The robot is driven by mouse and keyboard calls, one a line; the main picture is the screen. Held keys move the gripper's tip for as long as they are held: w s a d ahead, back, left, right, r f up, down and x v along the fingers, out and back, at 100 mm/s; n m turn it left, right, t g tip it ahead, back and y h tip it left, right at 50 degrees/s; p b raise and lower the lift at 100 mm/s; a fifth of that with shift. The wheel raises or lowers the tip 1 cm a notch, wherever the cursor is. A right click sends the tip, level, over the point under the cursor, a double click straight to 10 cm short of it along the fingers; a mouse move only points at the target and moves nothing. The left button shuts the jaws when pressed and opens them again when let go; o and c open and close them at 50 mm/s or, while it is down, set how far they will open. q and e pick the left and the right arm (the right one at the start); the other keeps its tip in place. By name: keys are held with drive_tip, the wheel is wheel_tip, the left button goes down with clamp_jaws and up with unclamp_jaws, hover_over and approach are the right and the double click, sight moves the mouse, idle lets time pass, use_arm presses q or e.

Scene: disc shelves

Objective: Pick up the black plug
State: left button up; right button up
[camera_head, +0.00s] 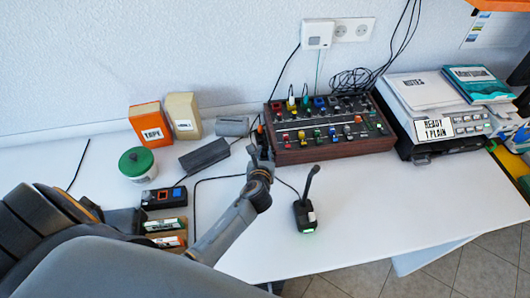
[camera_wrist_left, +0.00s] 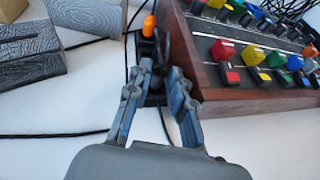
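My left gripper (camera_head: 260,155) reaches in beside the left end of the wooden mixer console (camera_head: 335,149). In the left wrist view its two fingers (camera_wrist_left: 162,72) lean toward each other, with a gap between the tips. A small dark piece (camera_wrist_left: 155,98), perhaps the black plug, shows between and just beyond the fingers, close to the console's side (camera_wrist_left: 205,85). The fingers partly hide it, and I cannot tell whether they touch it. Black cables run near it. My right gripper is not in view.
A black desk microphone (camera_head: 305,213) stands in front of the console. Orange (camera_head: 150,122) and tan (camera_head: 182,115) boxes, a green-lidded jar (camera_head: 136,163) and a dark grey block (camera_head: 204,155) stand to the left. A printer (camera_head: 440,147) is at the right. The front right table is clear.

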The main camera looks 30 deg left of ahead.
use_arm(q)
clamp_jaws()
